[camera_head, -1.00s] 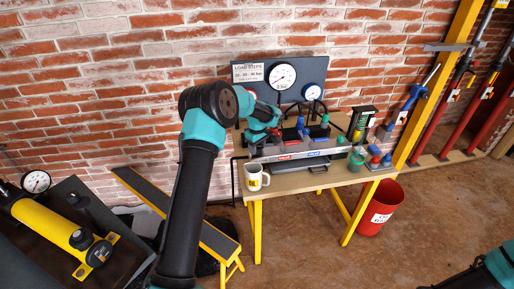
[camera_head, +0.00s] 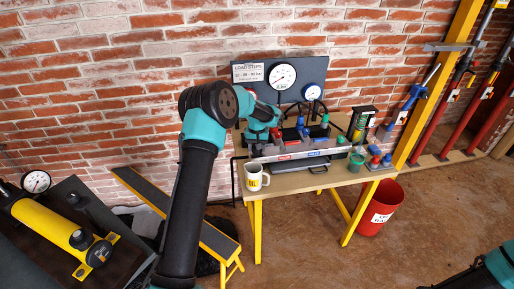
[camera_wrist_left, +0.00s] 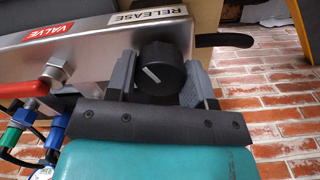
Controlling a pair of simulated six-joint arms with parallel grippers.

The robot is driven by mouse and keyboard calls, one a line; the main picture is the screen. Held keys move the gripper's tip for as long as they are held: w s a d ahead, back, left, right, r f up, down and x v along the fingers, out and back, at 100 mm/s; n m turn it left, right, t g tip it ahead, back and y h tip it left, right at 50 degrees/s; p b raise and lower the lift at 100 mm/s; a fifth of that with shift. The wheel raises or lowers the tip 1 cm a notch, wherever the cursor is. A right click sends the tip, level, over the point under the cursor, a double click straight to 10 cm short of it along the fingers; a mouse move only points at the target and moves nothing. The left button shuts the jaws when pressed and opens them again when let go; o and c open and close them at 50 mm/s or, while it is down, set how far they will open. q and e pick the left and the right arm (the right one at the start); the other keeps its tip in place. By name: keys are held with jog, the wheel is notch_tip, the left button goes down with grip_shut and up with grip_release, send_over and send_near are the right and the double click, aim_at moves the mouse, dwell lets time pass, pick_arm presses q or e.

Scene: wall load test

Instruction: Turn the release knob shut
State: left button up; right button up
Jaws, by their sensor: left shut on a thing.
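The release knob (camera_wrist_left: 161,68) is round and black with a white pointer line, on a silver panel (camera_wrist_left: 100,48) beside a white RELEASE label (camera_wrist_left: 147,19). In the left wrist view the pointer slants from upper left to lower right. My left gripper (camera_wrist_left: 160,78) has one grey finger on each side of the knob and is shut on it. In the head view my left gripper (camera_head: 257,148) is at the left end of the panel (camera_head: 315,149) on the bench; the knob is hidden there. My right gripper is out of view.
A red VALVE label (camera_wrist_left: 62,41) and hose fittings (camera_wrist_left: 38,110) are beside the knob. On the bench (camera_head: 300,181) a mug (camera_head: 254,178) stands in front of the panel. Gauges (camera_head: 282,77) are behind it. A red bucket (camera_head: 378,209) stands on the floor at right.

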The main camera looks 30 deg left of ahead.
pick_arm(q)
jog(key=m, duration=0.5)
jog(key=shift+m, duration=0.4)
jog(key=o, duration=0.9)
jog(key=shift+o, duration=0.2)
jog(key=shift+r, duration=0.1)
notch_tip(320, 180, up, 17)
jog(key=shift+r, duration=0.15)
dwell(0.4)
